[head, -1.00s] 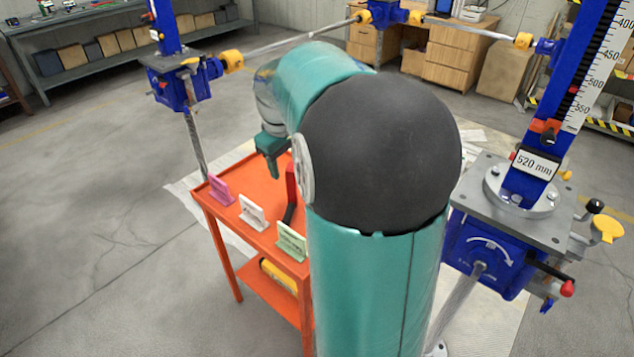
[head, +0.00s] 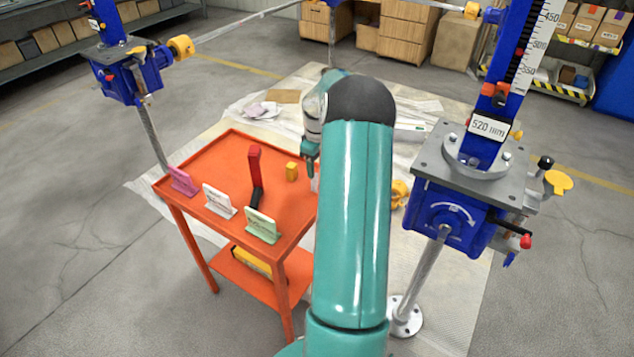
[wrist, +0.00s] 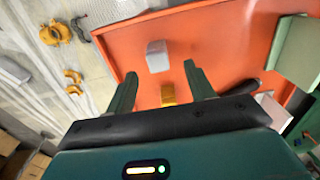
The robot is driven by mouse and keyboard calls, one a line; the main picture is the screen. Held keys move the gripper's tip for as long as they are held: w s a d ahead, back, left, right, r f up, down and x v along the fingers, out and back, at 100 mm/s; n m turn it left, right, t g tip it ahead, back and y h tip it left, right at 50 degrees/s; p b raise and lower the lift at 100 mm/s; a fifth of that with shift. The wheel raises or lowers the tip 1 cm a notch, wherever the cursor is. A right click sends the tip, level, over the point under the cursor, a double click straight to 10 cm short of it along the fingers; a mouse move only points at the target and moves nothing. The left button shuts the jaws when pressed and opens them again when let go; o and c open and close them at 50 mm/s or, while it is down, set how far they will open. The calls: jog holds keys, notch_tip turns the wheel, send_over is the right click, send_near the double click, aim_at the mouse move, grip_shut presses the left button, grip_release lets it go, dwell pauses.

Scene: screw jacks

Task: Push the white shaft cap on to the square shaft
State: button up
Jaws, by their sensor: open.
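A white cap-like piece (wrist: 157,56) stands on the orange table in the wrist view, just ahead of my fingertips and roughly between their lines. In the head view a pale piece (head: 314,184), seemingly the same one, shows at the table's right edge, partly hidden by my arm. My gripper (wrist: 160,73) is open and empty; it also shows above the table's right part in the head view (head: 309,158). The square shaft cannot be made out for sure; the blue jack gearbox (head: 452,222) at right carries a rotation-arrow label and a metal rod.
Yellow parts (wrist: 55,33) lie on the floor mat. Another blue jack (head: 125,75) stands left.

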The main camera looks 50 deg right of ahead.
aim_at(317, 176)
notch_tip(317, 176, down, 8)
jog(key=shift+w+d+r, duration=0.1)
jog(key=shift+d, duration=0.05)
dwell(0.3)
jog(key=shift+c, duration=0.4)
jog(key=c, duration=1)
